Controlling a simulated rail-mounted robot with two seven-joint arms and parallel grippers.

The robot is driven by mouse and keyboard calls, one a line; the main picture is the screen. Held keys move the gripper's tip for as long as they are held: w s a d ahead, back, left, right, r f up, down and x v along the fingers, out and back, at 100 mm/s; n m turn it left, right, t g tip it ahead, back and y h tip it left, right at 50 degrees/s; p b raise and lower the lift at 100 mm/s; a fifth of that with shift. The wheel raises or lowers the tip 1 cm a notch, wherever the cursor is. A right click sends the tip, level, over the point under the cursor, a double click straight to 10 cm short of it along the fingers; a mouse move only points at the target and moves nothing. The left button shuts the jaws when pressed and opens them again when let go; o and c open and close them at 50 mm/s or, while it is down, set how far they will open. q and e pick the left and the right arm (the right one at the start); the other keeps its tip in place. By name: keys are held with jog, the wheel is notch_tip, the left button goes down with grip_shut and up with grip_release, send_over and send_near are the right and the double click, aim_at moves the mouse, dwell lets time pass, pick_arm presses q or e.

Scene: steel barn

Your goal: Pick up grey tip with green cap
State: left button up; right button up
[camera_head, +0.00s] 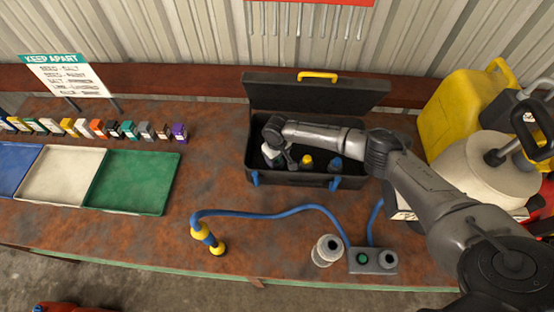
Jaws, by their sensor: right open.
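My right gripper (290,161) is inside the open black toolbox (290,179), pointing down, its jaws open. A pale grey item (268,153) lies just left of the gripper and is partly covered by it; I cannot make out a green cap on it. To the right of the gripper stand a yellow-topped item (306,162) and a blue item (336,163). I cannot tell whether the jaws touch anything. My left gripper is out of view.
The toolbox lid (318,90) stands open behind. A blue hose (270,214) runs to a grey box (373,260) beside a grey jar (327,250). A yellow jug (459,103) stands right. Trays, including a green one (131,183), and several small coloured containers are left.

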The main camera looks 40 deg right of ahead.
grip_shut()
dwell(0.4)
jog(key=shift+r+p, duration=0.7)
jog(key=shift+p, duration=0.05)
jog(key=r+p, duration=0.2)
jog(key=p, duration=0.1)
jog(key=r+p, duration=0.1)
jog(key=shift+s+r+p, duration=0.25)
jog(key=shift+r+p, duration=0.05)
jog(key=shift+r, duration=0.05)
jog(key=s+d+r+p, duration=0.4)
jog(key=s+r+p, duration=0.6)
jog(key=r+p, duration=0.1)
jog(key=shift+s+d+p, duration=0.15)
jog(key=shift+d+p, duration=0.05)
jog(key=shift+p, duration=0.4)
